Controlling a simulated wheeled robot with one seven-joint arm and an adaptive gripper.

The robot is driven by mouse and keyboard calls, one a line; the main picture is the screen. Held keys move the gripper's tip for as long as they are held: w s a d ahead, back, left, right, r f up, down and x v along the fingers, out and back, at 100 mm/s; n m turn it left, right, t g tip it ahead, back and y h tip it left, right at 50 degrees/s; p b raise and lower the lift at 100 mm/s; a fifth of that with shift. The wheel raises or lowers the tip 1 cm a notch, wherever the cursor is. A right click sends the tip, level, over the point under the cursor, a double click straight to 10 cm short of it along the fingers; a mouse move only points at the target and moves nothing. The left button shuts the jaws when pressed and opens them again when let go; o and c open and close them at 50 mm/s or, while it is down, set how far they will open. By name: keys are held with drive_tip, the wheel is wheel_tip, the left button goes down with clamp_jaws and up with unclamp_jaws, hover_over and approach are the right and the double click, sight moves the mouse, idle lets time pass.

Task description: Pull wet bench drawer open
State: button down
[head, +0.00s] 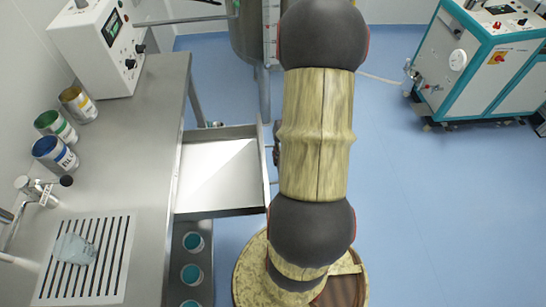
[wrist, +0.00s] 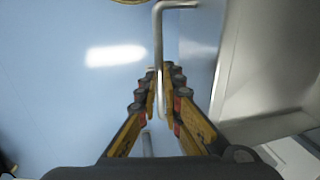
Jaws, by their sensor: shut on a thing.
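The wet bench drawer (head: 218,175) stands pulled out from the steel bench (head: 135,130) in the head view, and its inside looks empty. Its front panel (head: 264,160) faces my arm. In the wrist view the drawer (wrist: 265,70) is at the right, with its bar handle (wrist: 158,45) running down between the fingers. My gripper (wrist: 163,90) is shut on the handle. In the head view my arm hides most of the gripper and handle.
Paint cans (head: 78,105) and a slotted drain plate (head: 85,258) with a crumpled cloth-like item (head: 74,249) are on the bench. A white instrument (head: 100,45) stands at its far end. A teal-framed machine (head: 480,65) is at the right. Blue floor (head: 430,200) is clear there.

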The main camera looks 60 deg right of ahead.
drive_tip(key=c, duration=1.9)
unclamp_jaws()
drive_tip(key=r, duration=0.4)
drive_tip(key=s+d+r, duration=0.1)
drive_tip(key=r, duration=0.6)
drive_tip(key=shift+s+d+r, duration=0.25)
drive_tip(key=shift+s+r, duration=0.1)
drive_tip(key=shift+r, duration=0.05)
